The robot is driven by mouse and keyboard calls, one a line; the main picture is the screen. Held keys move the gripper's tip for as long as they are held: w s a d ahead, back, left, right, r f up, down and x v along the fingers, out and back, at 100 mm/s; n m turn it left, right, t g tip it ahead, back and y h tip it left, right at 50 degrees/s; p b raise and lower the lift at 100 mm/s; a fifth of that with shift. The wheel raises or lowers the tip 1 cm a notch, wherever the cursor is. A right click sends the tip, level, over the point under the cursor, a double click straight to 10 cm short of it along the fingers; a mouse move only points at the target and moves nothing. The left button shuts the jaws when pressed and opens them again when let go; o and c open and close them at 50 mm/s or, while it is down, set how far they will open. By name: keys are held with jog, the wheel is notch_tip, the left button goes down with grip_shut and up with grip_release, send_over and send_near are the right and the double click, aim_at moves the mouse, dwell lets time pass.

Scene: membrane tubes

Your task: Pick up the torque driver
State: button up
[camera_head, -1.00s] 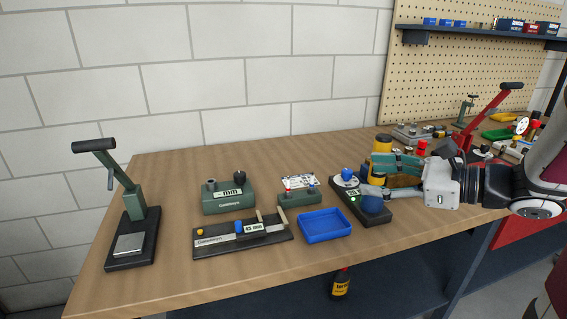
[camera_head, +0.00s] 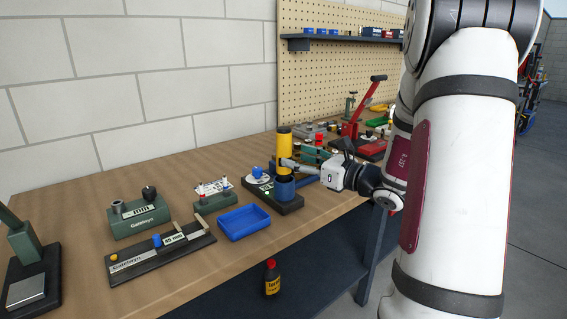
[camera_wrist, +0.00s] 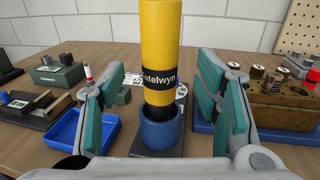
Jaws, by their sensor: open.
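The torque driver is a yellow cylinder (camera_head: 284,150) with a black top and a black lower part, upright. It also shows close up in the wrist view (camera_wrist: 160,40), with a black lettered band. Its black lower end goes into a blue cup (camera_wrist: 160,133) on a dark base, which also shows in the head view (camera_head: 289,205). My gripper (camera_wrist: 161,70) is open, with one teal-padded finger on each side of the driver. Gaps show between the pads and the driver. In the head view my gripper (camera_head: 297,164) reaches it from the right and partly covers it.
A blue tray (camera_head: 243,223) lies left of the base. A green gauge (camera_head: 139,217) and a slide fixture (camera_head: 162,251) stand farther left. A wooden block with several fittings (camera_wrist: 285,97) is close to the right finger. A red press (camera_head: 352,125) stands behind.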

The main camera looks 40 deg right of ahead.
aim_at(290, 155)
jog(key=shift+b+x, duration=0.3)
jog(key=shift+x, duration=2.35)
grip_shut()
